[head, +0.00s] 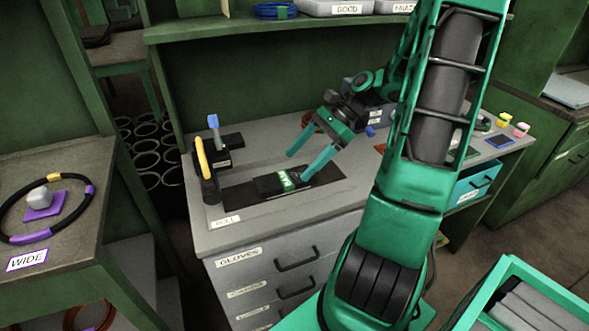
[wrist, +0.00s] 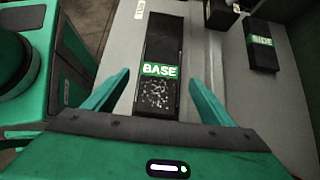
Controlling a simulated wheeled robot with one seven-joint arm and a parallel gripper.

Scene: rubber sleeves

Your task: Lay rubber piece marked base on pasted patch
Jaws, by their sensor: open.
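The black rubber piece marked BASE (head: 268,184) lies on the dark strip (head: 238,198) on the grey bench, its green label facing up. In the wrist view the BASE piece (wrist: 162,50) lies ahead, between my fingers. A pale speckled patch (wrist: 157,93) shows on the near side of the label; I cannot tell whether it is on the piece or on the surface below. My gripper (head: 298,167) is open and empty, with its fingers on either side of the label in the wrist view (wrist: 158,77). I cannot tell whether they touch anything.
A black piece marked SIDE (wrist: 262,52) lies toward the back of the bench. A stand with a yellow handle (head: 203,158) is at the bench's left end. A table marked WIDE (head: 90,195) is at left, an open green crate (head: 480,300) at lower right.

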